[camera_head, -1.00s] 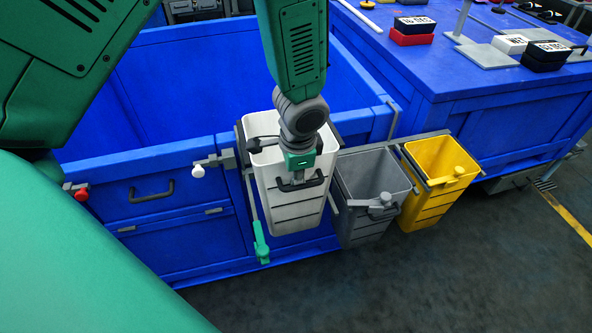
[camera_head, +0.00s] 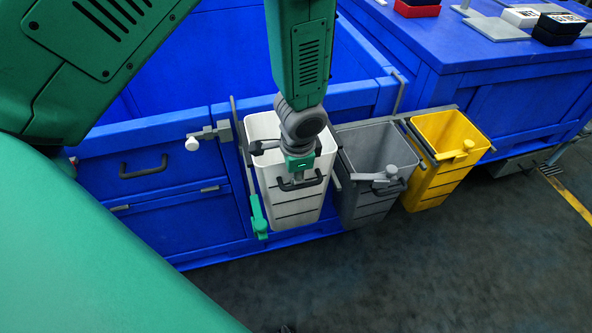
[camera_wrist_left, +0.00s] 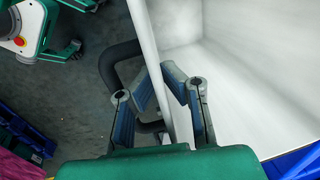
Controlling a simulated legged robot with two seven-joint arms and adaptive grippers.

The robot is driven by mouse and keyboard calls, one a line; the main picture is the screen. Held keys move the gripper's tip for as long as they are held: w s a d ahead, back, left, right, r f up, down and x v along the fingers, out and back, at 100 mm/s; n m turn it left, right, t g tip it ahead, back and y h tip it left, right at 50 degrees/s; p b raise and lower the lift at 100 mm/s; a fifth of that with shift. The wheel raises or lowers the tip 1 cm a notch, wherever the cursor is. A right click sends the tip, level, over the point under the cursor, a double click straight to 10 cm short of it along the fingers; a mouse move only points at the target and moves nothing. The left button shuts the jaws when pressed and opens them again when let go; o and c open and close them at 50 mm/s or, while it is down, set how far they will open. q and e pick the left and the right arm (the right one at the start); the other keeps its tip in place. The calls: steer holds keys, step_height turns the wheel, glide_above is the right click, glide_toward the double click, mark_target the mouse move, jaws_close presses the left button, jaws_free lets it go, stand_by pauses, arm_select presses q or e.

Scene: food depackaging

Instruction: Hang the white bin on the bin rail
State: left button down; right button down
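The white bin (camera_head: 297,207) is upright in front of the blue cart, left of the grey bin, in the head view. My left gripper (camera_head: 299,179) is at its front rim, by the dark handle. In the left wrist view the fingers (camera_wrist_left: 159,76) straddle the bin wall (camera_wrist_left: 154,40), bent in and closed on it. The bin rail (camera_head: 350,125) shows as a grey bar behind the bins. My arm and the bin hide the part behind the white bin, so I cannot tell whether it rests on the rail. My right gripper is not in view.
The grey bin (camera_head: 362,208) stands close to the right of the white one, with the yellow bin (camera_head: 430,187) beyond it. A green-handled lever (camera_head: 258,215) is close on the left. The blue cart (camera_head: 185,220) is behind. The dark floor (camera_head: 400,275) in front is clear.

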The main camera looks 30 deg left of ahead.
arm_select(q)
steer(key=shift+f+b, duration=2.95)
steer(key=shift+f, duration=2.25)
steer(key=c, duration=1.6)
jaws_free()
steer(key=shift+c, duration=0.2)
steer(key=shift+r, duration=0.1)
steer(key=shift+r, duration=0.3)
step_height(320, 180, up, 11)
steer(key=s+d, duration=0.1)
steer(key=shift+d, duration=0.25)
